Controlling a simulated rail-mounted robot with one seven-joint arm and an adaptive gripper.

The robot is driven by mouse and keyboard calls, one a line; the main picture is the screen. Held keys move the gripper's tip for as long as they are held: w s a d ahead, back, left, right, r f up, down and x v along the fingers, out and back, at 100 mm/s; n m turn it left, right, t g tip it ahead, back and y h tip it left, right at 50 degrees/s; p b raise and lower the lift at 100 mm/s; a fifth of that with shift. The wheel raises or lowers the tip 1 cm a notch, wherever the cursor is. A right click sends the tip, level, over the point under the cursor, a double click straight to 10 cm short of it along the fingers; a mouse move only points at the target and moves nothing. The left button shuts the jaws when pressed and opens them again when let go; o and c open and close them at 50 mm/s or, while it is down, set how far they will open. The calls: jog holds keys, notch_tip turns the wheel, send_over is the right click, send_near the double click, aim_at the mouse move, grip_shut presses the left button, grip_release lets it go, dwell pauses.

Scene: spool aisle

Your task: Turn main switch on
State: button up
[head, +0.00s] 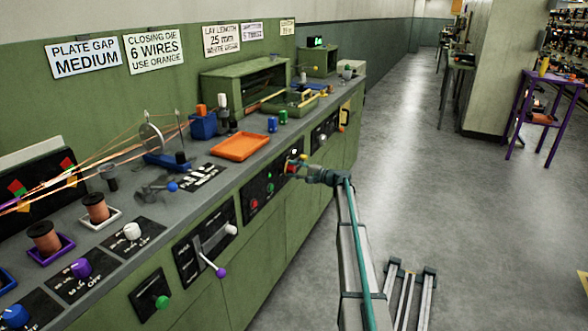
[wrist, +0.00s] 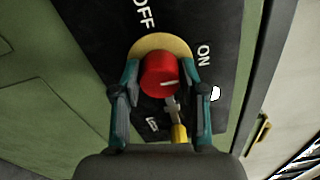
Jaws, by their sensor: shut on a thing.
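The main switch is a red knob (wrist: 160,75) on a yellow round plate (wrist: 158,43), set in a black panel (wrist: 185,20) with OFF and ON lettering. A short white mark on the knob points to the right in the wrist view, on the ON side. My gripper (wrist: 160,88) has one finger on each side of the knob and is shut on it. In the head view my gripper (head: 300,168) is at the front of the green console, and the knob is mostly hidden. A grey and yellow piece (wrist: 179,132) sits just below the knob; I cannot tell what it is.
The green console (head: 285,225) runs along the left, with a purple-tipped lever (head: 221,272) and a green knob (head: 162,302) on its front. An orange tray (head: 240,147) is on its top.

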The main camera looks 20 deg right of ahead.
dwell(0.3)
jog(key=o, duration=1.1)
jog(key=shift+o, duration=0.2)
jog(key=shift+s+d, duration=0.1)
jog(key=v, duration=1.1)
jog(key=shift+s+d, duration=0.2)
jog(key=shift+s, duration=0.15)
